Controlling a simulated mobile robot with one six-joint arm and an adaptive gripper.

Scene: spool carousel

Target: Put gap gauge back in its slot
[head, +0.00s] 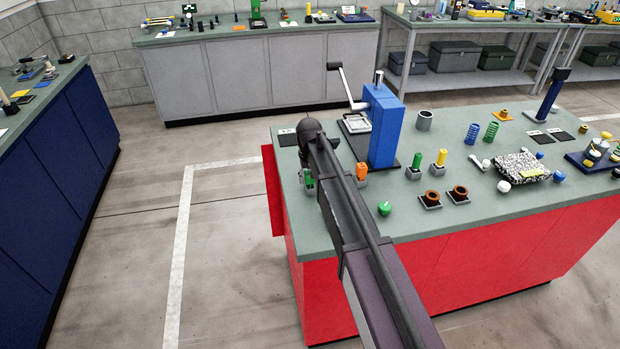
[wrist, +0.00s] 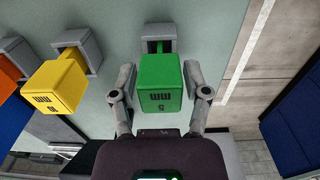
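A green gap gauge marked "5 mm" (wrist: 160,85) stands in front of a grey slot block (wrist: 158,38) in the wrist view. A narrow green part of it reaches into that block's opening; how deep is hidden by the gauge's head. The fingers of my gripper (wrist: 160,75) flank the green head on both sides, very close to it. I cannot tell whether they press on it. In the head view the green gauge (head: 308,179) shows at the bench's left end, partly hidden by my arm and gripper.
A yellow gauge (wrist: 56,84) sits in its own grey block, with an orange gauge (wrist: 8,75) beyond it at left. A blue press (head: 384,125) with a crank stands close to my arm. A green knob (head: 384,208) lies near the bench's front edge. Floor is clear left of the bench.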

